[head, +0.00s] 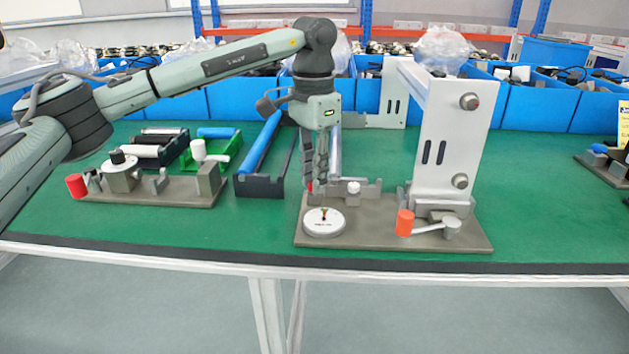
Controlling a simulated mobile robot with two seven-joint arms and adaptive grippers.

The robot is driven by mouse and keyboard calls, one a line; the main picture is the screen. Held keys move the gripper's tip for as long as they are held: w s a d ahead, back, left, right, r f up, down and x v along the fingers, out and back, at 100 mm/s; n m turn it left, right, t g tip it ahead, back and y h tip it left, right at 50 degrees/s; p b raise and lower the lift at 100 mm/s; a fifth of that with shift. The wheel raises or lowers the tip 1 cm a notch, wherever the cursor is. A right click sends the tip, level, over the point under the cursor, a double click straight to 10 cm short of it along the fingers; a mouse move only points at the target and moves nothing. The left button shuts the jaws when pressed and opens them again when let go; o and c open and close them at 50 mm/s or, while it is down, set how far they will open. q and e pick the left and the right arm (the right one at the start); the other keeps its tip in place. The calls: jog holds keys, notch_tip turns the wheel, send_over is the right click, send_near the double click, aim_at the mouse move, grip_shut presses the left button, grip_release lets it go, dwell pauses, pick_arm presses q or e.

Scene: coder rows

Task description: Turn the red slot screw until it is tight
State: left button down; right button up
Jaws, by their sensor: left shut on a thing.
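My left gripper (316,186) points straight down over the left rear part of a grey fixture plate (375,238). Its fingers are shut on the red slot screw (310,187). Only a small red patch of the screw shows beside the fingertips; the fingers hide the rest, so its slot and seating cannot be seen. A round white dial (324,222) with a small pointer lies on the plate just in front of the gripper. My right gripper is not in view.
A tall white bracket (451,145) and an orange-handled crank (405,223) stand on the plate's right side. A small white knob (353,187) is close right of the gripper. Another fixture (150,188) sits left. Blue bins (235,98) line the back. Green table (545,215) at right is clear.

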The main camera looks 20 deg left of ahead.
pick_arm(q)
jog(key=c, duration=1.6)
grip_release()
jog(key=shift+o, duration=0.2)
